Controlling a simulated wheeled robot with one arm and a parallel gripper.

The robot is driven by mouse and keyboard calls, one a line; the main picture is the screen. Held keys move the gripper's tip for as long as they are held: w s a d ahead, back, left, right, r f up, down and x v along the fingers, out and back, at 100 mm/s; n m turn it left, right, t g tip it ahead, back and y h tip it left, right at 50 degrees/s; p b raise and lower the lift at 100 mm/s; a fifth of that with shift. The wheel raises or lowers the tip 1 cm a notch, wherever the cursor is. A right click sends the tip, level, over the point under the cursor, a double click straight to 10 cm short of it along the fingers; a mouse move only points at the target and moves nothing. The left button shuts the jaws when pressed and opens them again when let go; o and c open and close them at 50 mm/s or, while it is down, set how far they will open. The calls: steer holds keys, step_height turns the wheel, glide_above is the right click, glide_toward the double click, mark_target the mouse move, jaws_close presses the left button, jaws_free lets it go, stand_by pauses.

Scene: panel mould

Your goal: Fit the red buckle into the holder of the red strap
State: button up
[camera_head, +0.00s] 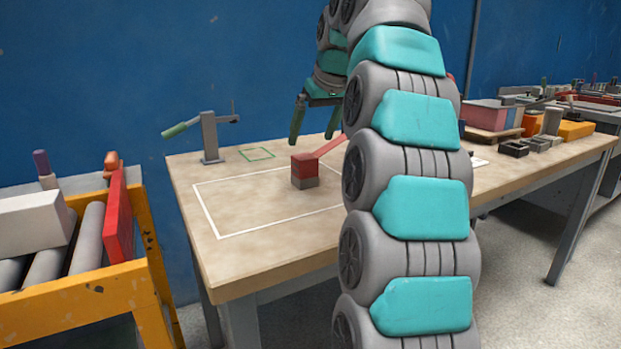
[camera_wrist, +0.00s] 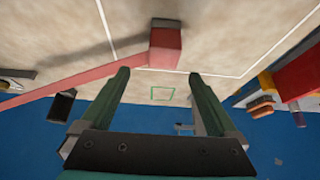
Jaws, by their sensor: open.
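The red buckle (camera_head: 305,166) is a block at the end of the red strap (camera_head: 331,145). It sits on a small grey block, which looks like the holder (camera_head: 305,183), on the table. I cannot tell whether it is fully seated. The strap slants up to the right and passes behind my arm. In the wrist view the buckle (camera_wrist: 165,47) is just beyond the fingertips, the holder (camera_wrist: 164,22) shows at its far edge, and the strap (camera_wrist: 55,87) runs to the left. My gripper (camera_head: 313,138) is open and empty, near the buckle; its spread fingers also show in the wrist view (camera_wrist: 158,75).
The wooden table (camera_head: 240,262) carries a white outline, a green square (camera_head: 257,154) and a grey clamp post with a green handle (camera_head: 209,137). A yellow roller stand (camera_head: 80,307) is at the left. Boxes and blocks (camera_head: 486,115) crowd the right side. The table front is clear.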

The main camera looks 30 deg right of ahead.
mark_target(305, 156)
steer(key=shift+x, duration=0.75)
steer(key=shift+w+a+f, duration=0.1)
steer(key=shift+w+f, duration=0.05)
steer(key=shift+f, duration=0.4)
steer(key=shift+w+a+f, duration=0.15)
steer(key=shift+w+f, duration=0.05)
steer(key=shift+f, duration=0.3)
steer(key=shift+x, duration=1.65)
steer(key=shift+s, duration=0.15)
jaws_close()
